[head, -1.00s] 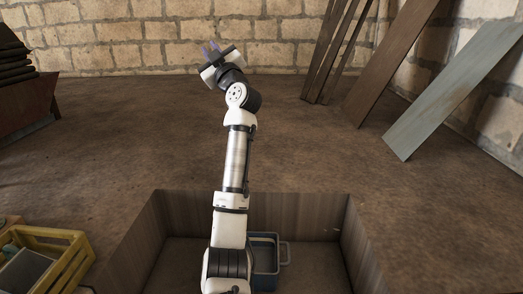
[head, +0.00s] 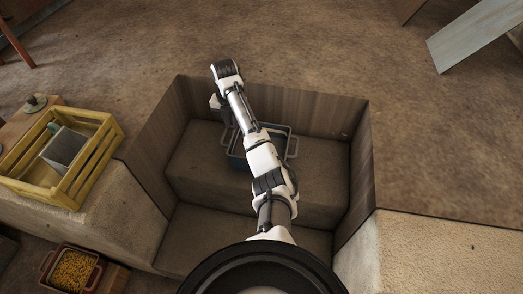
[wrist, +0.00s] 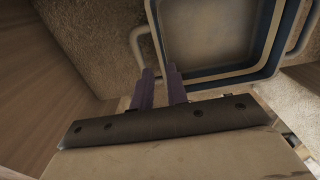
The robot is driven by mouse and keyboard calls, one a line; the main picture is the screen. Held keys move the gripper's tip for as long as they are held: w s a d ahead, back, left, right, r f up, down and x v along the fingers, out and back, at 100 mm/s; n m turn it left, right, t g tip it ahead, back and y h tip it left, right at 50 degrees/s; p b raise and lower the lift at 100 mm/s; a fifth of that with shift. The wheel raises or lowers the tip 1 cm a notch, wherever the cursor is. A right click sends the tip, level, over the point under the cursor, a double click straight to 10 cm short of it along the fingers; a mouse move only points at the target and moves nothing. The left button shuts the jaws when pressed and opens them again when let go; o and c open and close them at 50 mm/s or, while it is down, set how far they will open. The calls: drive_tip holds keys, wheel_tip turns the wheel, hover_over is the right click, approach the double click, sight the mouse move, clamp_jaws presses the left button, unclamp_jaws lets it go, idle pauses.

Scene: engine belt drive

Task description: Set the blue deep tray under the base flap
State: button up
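The blue deep tray (head: 285,143) sits on the upper ledge of a sunken, wood-walled recess, partly hidden behind my arm. It has grey loop handles at its sides. In the wrist view the tray (wrist: 275,60) is seen from above and looks empty, with a handle (wrist: 133,42) at its left. My gripper (wrist: 160,69) has two purple fingers with a narrow gap between them, beside the tray's wall and near the lower end of that handle. I cannot tell whether they touch it. In the head view the fingers are hidden. I cannot identify the base flap.
The recess has wooden walls (head: 310,108) close around the tray and a lower step in front. A yellow slatted crate (head: 95,165) with a grey box stands left. A red-handled bin (head: 72,268) of yellow bits is lower left. A leaning board (head: 480,35) is upper right.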

hover_over(235, 146)
wheel_tip(235, 146, down, 5)
drive_tip(key=shift+w+f+p, duration=0.15)
drive_tip(key=shift+f+p, duration=0.1)
drive_tip(key=shift+f, duration=1)
drive_tip(key=shift+w+f+p, duration=0.15)
drive_tip(key=shift+f+p, duration=0.05)
drive_tip(key=shift+f, duration=1)
clamp_jaws()
drive_tip(key=shift+a, duration=0.1)
